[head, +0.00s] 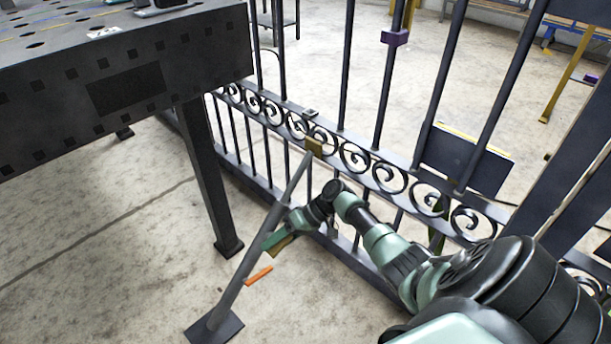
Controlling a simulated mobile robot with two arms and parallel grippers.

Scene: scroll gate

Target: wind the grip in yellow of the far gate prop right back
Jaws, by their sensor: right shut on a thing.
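The gate prop (245,262) is a grey bar. It slants from a dark base plate (214,328) on the floor up to a brownish-yellow block (314,146) on the scroll band of the dark gate (344,88). My right gripper (274,240) is at the middle of the prop, on its right side, and is shut. A small dull-yellow piece (281,248), which looks like the yellow grip, shows at its fingers; the fingers hide part of it. An orange strip (258,275) lies just below, beside the prop. My left gripper is out of view.
A dark perforated table (125,85) fills the upper left, its leg (208,170) left of the prop. A purple block (395,38) sits on a gate bar.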

